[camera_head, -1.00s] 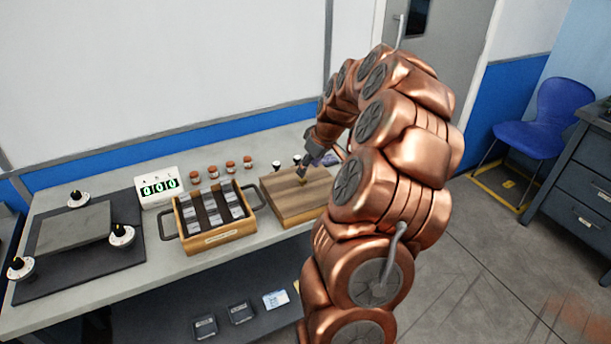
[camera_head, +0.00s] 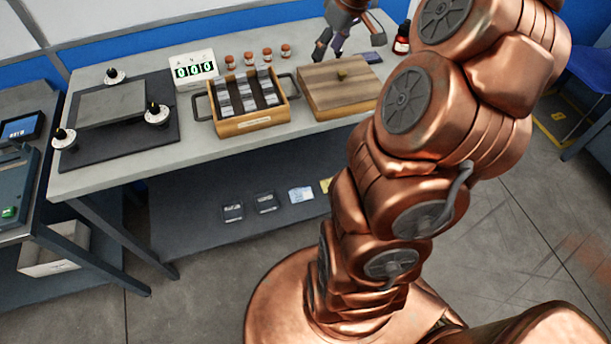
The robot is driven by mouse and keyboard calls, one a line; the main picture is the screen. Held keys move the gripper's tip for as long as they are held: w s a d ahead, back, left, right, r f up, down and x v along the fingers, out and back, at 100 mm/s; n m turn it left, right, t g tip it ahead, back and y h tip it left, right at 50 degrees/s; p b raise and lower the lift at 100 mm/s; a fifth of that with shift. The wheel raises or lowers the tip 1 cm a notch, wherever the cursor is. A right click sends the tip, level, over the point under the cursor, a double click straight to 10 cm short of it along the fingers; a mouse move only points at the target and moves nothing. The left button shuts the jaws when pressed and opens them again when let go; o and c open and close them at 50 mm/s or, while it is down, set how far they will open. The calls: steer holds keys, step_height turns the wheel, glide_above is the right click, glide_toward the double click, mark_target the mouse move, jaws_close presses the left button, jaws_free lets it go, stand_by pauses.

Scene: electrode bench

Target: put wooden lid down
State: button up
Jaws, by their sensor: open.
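The wooden lid (camera_head: 328,91) is a flat striped board with a small brass-coloured knob (camera_head: 342,74). It lies flat at the right part of the grey bench, right of the wooden crate; what it rests on is hard to tell. My gripper (camera_head: 328,50) is open and empty, just behind and above the lid, apart from the knob. My arm hides the lid's surroundings at the right.
The wooden crate (camera_head: 252,124) holds several grey cells in rows. A display reading 000 (camera_head: 193,71) and several small brown jars (camera_head: 248,59) stand behind it. A dark mat (camera_head: 110,145) with a grey plate (camera_head: 112,104) and knobs lies left. A dark bottle (camera_head: 402,40) stands right.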

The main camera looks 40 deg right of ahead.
steer(key=s+a+g, duration=0.1)
steer(key=s+a, duration=0.2)
steer(key=a, duration=0.4)
steer(key=s+a+f+g, duration=0.1)
steer(key=s+a, duration=0.3)
steer(key=a, duration=0.3)
steer(key=s+a+g, duration=0.1)
steer(key=s+a, duration=0.2)
steer(key=a, duration=0.5)
steer(key=s+a+f+g, duration=0.1)
steer(key=s+a+f, duration=0.1)
steer(key=s, duration=0.6)
steer(key=s+a+f+m+g+h, duration=0.1)
steer(key=s+a+f, duration=0.1)
steer(key=s, duration=0.6)
steer(key=shift+a+f+g, duration=0.2)
steer(key=shift+a+g, duration=0.1)
steer(key=shift+a, duration=0.55)
steer(key=shift+s, duration=0.1)
